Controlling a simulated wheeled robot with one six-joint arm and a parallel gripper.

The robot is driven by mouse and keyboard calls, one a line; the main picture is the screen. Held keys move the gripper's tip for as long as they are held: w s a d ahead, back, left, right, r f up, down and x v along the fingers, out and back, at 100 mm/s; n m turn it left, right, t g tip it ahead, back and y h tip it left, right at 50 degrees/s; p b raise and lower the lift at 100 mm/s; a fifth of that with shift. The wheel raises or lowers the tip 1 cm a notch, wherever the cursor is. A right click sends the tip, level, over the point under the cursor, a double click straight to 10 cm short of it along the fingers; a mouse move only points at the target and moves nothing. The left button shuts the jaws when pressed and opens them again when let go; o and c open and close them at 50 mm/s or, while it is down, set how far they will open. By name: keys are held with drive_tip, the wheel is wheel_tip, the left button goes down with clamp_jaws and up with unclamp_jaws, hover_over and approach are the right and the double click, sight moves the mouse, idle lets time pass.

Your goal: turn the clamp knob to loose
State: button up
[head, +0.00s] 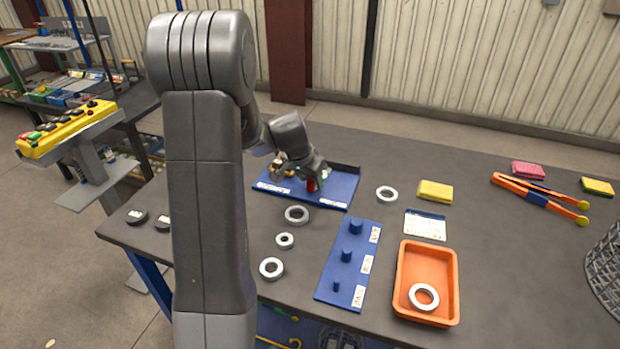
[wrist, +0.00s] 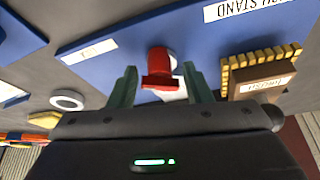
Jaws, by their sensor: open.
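A red knob (wrist: 158,68), which I take to be the clamp knob, stands on a blue plate (wrist: 115,55) with white labels. It also shows as a small red spot in the head view (head: 311,185), partly covered by my gripper. My gripper (wrist: 160,82) is open, with its two greenish fingers on either side of the knob in the wrist view. I see gaps between the fingers and the knob, and cannot tell how deep the fingers reach. In the head view my gripper (head: 310,174) is low over the blue plate (head: 335,187). Any marking for loose or tight is not readable.
A brown block with a toothed yellow edge (wrist: 262,75) stands close to the right finger. Several metal rings (head: 297,215) lie nearby. A blue peg board (head: 328,283), an orange tray (head: 455,285), a yellow sponge (head: 435,191) and tongs (head: 540,195) are to the right.

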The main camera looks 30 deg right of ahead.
drive_tip(key=c, duration=0.7)
